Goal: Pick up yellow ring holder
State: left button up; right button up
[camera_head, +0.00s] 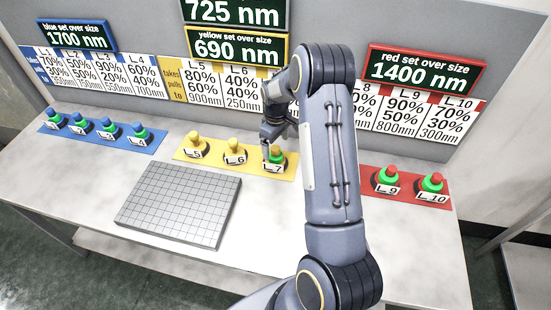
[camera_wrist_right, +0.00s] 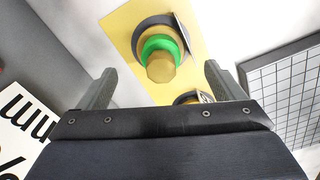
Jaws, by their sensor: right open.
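Yellow-knobbed holders stand on a yellow mat (camera_head: 214,163). L5 (camera_head: 197,146) and L6 (camera_head: 233,146) look yellow, on dark bases. L7 (camera_head: 278,157) has a green band. My right gripper (camera_head: 274,137) is just above and behind L7, its arm covering the mat's right side. In the right wrist view, my right gripper (camera_wrist_right: 160,84) is open and empty. A tan-yellow knob with a green band (camera_wrist_right: 161,52) stands ahead of the fingers, apart from them. A second dark base is partly hidden behind the gripper. My left gripper is not in view.
A grey gridded plate (camera_head: 180,205) lies on the table in front of the mat. A blue mat (camera_head: 145,141) with several blue-green holders is at left. A red mat (camera_head: 411,190) with red-green holders is at right. A wall with signs stands behind.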

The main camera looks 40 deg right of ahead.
aim_at(276, 159)
notch_tip(276, 159, down, 7)
jog(key=b, duration=0.3)
jog(key=shift+f, duration=0.1)
jog(key=shift+c, duration=0.7)
jog(key=shift+w, duration=0.1)
jog(key=c, duration=1.1)
jog(key=shift+r, duration=0.2)
